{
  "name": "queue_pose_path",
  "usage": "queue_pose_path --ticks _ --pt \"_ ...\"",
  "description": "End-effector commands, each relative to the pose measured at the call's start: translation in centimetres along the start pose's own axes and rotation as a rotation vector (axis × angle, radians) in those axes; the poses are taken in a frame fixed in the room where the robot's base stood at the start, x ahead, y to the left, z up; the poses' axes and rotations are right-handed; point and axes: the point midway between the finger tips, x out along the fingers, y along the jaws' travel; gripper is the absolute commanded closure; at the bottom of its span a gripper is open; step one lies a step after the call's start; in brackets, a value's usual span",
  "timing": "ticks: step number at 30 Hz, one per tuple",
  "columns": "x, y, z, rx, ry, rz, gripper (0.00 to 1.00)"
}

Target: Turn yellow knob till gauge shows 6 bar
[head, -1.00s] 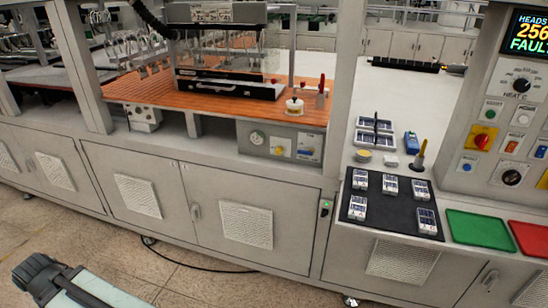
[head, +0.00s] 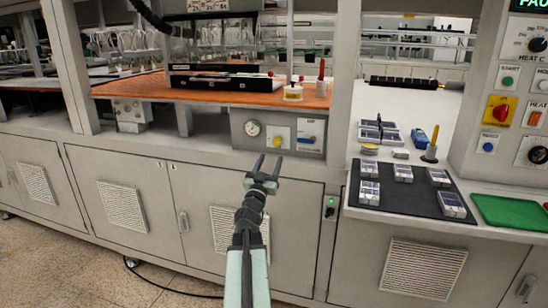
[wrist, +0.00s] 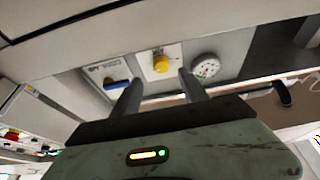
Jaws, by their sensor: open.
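The yellow knob (head: 279,142) sits on a grey panel (head: 240,142) below the orange work surface. It also shows in the wrist view (wrist: 161,63), between my two fingers and beyond their tips. The round white gauge (head: 253,128) is left of the knob in the head view. In the wrist view the gauge (wrist: 205,67) is right of the knob; its needle is too small to read. A blue lever (head: 306,140) is on the knob's other side. My gripper (head: 268,160) is open and empty, in front of the panel and apart from the knob.
Cabinet doors with vents (head: 125,207) lie below the panel. A black mat (head: 408,190) with several small modules and a green tray (head: 508,212) are on the right counter. A post (head: 342,110) stands right of the panel.

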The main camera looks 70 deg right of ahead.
Motion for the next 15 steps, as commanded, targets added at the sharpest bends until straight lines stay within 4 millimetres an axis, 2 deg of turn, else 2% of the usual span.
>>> queue_pose_path --ticks 7,15 --pt "1.2 -0.1 -0.2 0.001 0.001 0.001 0.49" --pt "6.1 -0.3 -0.4 0.001 0.000 -0.002 0.49"
